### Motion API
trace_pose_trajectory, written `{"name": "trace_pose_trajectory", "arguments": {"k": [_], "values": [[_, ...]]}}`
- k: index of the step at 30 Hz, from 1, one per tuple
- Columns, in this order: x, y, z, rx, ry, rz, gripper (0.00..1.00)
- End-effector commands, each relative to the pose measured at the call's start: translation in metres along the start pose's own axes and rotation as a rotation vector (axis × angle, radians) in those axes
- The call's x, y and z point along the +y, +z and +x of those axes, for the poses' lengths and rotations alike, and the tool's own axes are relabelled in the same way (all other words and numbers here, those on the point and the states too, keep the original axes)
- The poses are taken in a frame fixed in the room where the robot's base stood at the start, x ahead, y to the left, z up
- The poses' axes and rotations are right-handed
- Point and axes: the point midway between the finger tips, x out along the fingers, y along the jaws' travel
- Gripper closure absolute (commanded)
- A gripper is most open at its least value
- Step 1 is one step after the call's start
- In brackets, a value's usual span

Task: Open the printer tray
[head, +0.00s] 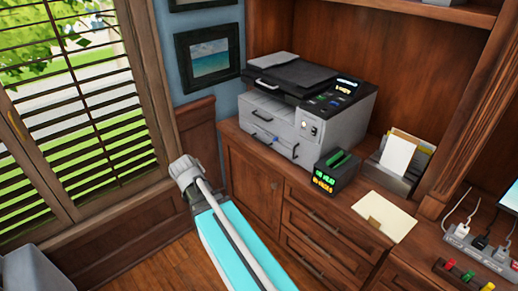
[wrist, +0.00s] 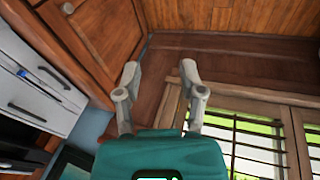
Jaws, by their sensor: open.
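The printer (head: 312,108) is grey-white with a dark top and stands on the wood cabinet. Its front has pale stacked trays (head: 275,127) with dark bar handles; the trays look shut. In the wrist view the printer front shows tilted at the left edge, with a tray face (wrist: 45,90) and dark handles. My gripper (wrist: 159,75) is open and empty, its two grey fingers apart. It is not touching the printer, which lies to the left of the fingers in the wrist view. In the head view I cannot make out the fingers.
A small dark device with lit digits (head: 335,172) stands just right of the printer front. A paper holder (head: 398,163) and a folder (head: 385,215) lie further right. A shuttered window (head: 80,110) is at the left. My arm crosses the lower middle of the head view.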

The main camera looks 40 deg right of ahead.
Motion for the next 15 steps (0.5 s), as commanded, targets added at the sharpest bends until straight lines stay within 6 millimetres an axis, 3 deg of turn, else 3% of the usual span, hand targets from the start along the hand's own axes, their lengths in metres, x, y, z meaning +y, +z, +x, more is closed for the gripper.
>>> {"name": "trace_pose_trajectory", "arguments": {"k": [1, 3, 15], "values": [[0.011, -0.012, 0.024, 0.023, 0.048, 0.001, 0.49], [0.03, -0.025, 0.041, 0.055, 0.12, -0.006, 0.49], [0.142, -0.092, 0.117, 0.208, 0.527, -0.106, 0.49]]}}
